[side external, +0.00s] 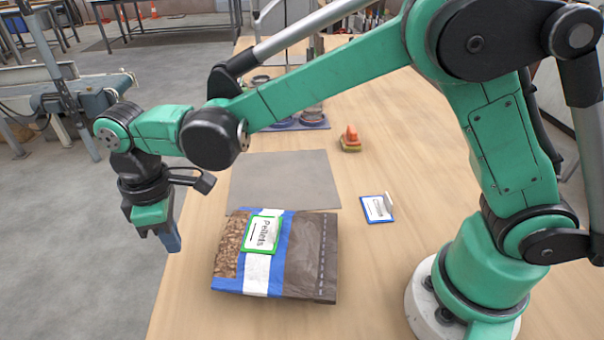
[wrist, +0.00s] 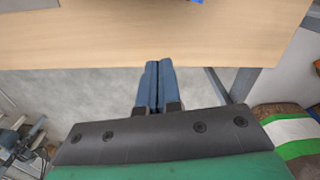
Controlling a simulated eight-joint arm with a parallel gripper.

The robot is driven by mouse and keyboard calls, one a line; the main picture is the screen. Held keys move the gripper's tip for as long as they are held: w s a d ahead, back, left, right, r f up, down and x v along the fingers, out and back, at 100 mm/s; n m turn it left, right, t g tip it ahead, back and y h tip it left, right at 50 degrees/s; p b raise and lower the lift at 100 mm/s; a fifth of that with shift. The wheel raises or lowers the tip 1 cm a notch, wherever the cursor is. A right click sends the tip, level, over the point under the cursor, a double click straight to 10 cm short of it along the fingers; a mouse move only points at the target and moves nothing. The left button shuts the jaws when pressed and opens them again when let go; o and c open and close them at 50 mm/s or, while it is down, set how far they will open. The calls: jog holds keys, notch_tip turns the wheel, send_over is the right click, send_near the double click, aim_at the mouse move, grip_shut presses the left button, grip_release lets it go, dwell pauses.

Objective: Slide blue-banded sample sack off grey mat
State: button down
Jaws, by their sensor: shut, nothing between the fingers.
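The sample sack (side external: 312,255) lies flat on the table, nearer the camera than the grey mat (side external: 285,178). It has blue bands, a clear pellet window and a "Pellets" label. Its far edge meets the mat's near edge; I cannot tell whether any part rests on the mat. My gripper (side external: 173,243) is to the left of the sack, pointing down near the table's left edge, apart from the sack. Its blue fingers are together and empty in the wrist view (wrist: 157,85). A small blue piece at the wrist view's top edge is too cropped to name.
A small blue-edged card (side external: 378,208) lies right of the mat. An orange-and-green item (side external: 350,139) and a blue tray with round parts (side external: 285,124) stand farther back. The table is clear between the sack and my base. A striped object (wrist: 290,130) shows in the wrist view.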

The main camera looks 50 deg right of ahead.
aim_at(222, 244)
notch_tip(222, 244, down, 3)
jog(key=shift+f, duration=0.15)
jog(key=shift+s+d+f, duration=0.1)
jog(key=shift+s+d, duration=0.35)
jog(key=shift+d, duration=0.2)
jog(key=shift+s+d, duration=0.4)
jog(key=shift+d, duration=0.2)
jog(key=shift+s+d, duration=0.3)
jog(key=shift+d, duration=0.1)
jog(key=shift+s+d, duration=0.65)
jog(key=shift+d, duration=0.3)
